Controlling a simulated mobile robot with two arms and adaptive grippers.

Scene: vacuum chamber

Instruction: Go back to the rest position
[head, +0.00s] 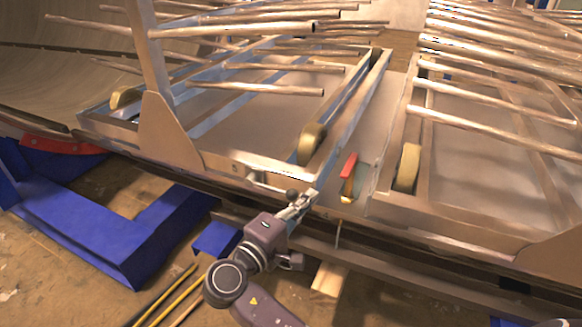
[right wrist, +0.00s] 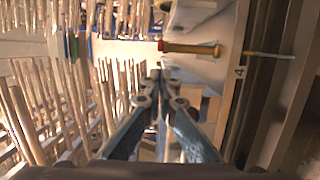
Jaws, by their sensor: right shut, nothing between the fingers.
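My right gripper (head: 303,199) is shut and empty. In the head view it reaches up from the bottom middle, close to the front edge of the left rack's frame; I cannot tell if it touches. In the right wrist view the right gripper (right wrist: 158,76) shows with its fingertips together and nothing between them. My left gripper is not in view.
A left rack (head: 230,167) and a right rack (head: 455,224) carry long rods (head: 225,30) that stick out. A blue metal frame (head: 95,235) lies at left. The floor (head: 50,285) at lower left is mostly clear.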

